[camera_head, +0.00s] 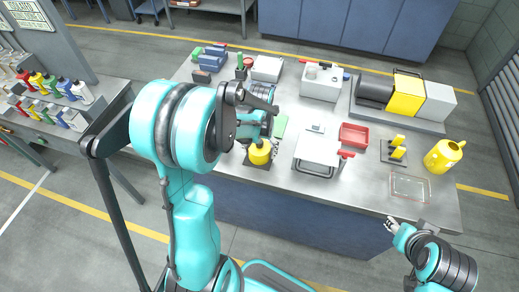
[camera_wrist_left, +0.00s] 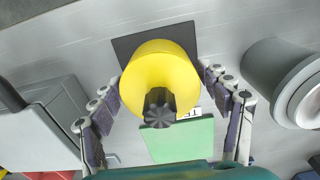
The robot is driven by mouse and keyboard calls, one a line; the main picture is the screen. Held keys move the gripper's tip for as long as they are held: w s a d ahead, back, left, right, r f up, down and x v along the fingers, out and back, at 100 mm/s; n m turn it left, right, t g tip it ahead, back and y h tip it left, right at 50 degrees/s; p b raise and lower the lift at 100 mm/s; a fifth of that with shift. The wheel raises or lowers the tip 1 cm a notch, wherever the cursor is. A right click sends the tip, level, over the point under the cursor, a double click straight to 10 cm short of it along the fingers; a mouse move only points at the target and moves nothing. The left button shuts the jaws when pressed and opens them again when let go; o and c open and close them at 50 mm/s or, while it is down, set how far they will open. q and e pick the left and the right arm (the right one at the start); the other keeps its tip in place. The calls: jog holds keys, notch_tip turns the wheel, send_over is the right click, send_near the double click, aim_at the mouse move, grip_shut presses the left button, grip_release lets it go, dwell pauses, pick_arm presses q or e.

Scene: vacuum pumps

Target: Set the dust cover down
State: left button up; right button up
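The likely dust cover is a yellow round piece (camera_head: 260,152) with a black ribbed knob, on a dark square pad (camera_head: 252,162) on the workbench. In the left wrist view the yellow piece (camera_wrist_left: 158,72) is between the two fingers of my left gripper (camera_wrist_left: 160,85), over the dark pad (camera_wrist_left: 126,47). The fingers look spread, with their tips close beside it; contact is unclear. In the head view the left gripper (camera_head: 262,132) is partly hidden by its arm. My right gripper (camera_head: 389,224) is beyond the bench's front edge, too small to read.
A grey box with a handle (camera_head: 316,152), a red tray (camera_head: 354,135) and a yellow can (camera_head: 443,155) stand to the right. The bench (camera_head: 350,188) is bare near its front edge.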

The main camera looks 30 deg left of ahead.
pick_arm(q)
jog(key=shift+r, duration=0.1)
notch_tip(320, 180, up, 12)
jog(key=shift+f, duration=0.1)
dwell(0.6)
grip_shut()
dwell(0.4)
dwell(0.8)
notch_tip(320, 180, up, 12)
jog(key=p, duration=0.9)
jog(key=shift+p, duration=0.3)
